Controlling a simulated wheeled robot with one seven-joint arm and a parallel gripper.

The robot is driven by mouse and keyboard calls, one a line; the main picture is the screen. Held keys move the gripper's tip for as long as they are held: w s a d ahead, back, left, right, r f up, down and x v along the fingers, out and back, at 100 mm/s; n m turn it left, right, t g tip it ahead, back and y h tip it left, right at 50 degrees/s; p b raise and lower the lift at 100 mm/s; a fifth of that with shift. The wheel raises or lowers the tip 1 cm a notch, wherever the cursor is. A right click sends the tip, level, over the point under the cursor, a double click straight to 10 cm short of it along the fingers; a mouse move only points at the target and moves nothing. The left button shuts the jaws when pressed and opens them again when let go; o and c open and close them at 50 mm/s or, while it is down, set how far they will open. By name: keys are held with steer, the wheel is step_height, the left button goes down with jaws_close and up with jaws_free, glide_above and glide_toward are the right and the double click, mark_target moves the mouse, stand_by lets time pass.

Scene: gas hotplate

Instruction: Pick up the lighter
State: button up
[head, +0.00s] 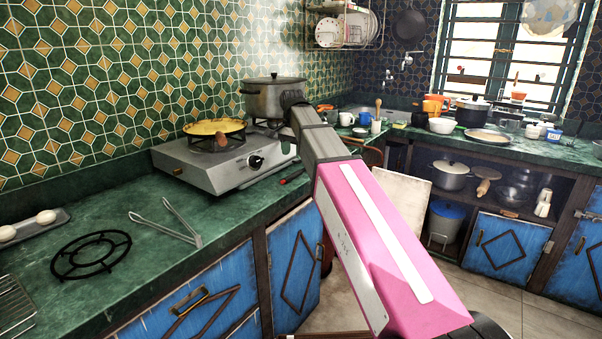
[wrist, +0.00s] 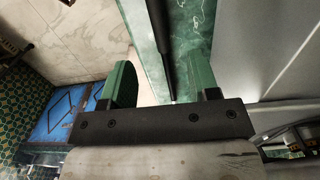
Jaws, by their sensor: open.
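A thin dark rod (wrist: 160,45), which looks like the lighter, runs down the wrist view between my fingers and ends in a small pale tip. My gripper (wrist: 163,78) is open, with one green finger on each side of the rod and a gap on both sides. Neither finger touches it in the picture. In the head view a small red and dark stick, probably the lighter (head: 292,180), lies on the green counter near its front edge, right of the stove. My gripper is mostly hidden behind my arm in the head view.
The gas stove (head: 215,160) holds a yellow-filled pan (head: 214,127), with a grey pot (head: 274,98) behind it. Metal tongs (head: 170,222) and a black burner grate (head: 90,254) lie on the left counter. Cups and bowls crowd the far counter. Blue cabinets stand below.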

mark_target(293, 173)
steer(key=shift+s+a+f, duration=0.1)
steer(key=shift+f, duration=2)
steer(key=shift+s+f, duration=0.1)
steer(key=shift+f, duration=2)
jaws_close()
